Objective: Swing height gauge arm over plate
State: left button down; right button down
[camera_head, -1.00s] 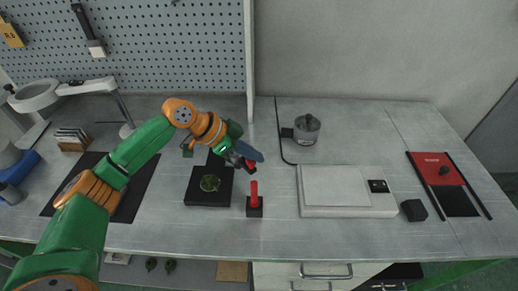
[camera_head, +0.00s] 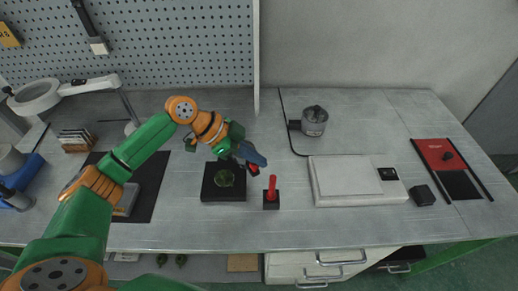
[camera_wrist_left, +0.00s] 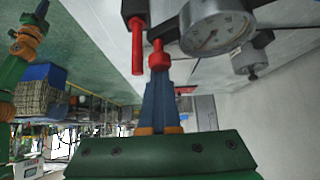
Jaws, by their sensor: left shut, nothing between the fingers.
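The gauge is largely hidden behind my left gripper (camera_head: 262,161) in the head view; a red part (camera_head: 254,169) shows just below the fingers. In the left wrist view the gauge's round dial (camera_wrist_left: 215,30) is at the top, beside a red knob (camera_wrist_left: 158,56). My left gripper (camera_wrist_left: 158,80) is shut and empty, its blue fingertips right at this knob; I cannot tell whether they touch. My right gripper is not in view.
A red peg on a black block (camera_head: 271,200) stands close right of the plate. Further right are a white flat device (camera_head: 358,200), a metal pot (camera_head: 314,121), a small black block (camera_head: 423,195) and a red-black panel (camera_head: 440,154). A magnifier lamp (camera_head: 36,96) stands left.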

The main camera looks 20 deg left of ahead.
pick_arm(q)
jog(key=s+a+m+g, duration=0.2)
jog(key=s+a+m, duration=0.1)
jog(key=s+a, duration=0.2)
jog(key=a, duration=0.2)
jog(key=shift+s+a+h, duration=0.3)
jog(key=shift+s+a, duration=0.05)
jog(key=shift+a, duration=0.05)
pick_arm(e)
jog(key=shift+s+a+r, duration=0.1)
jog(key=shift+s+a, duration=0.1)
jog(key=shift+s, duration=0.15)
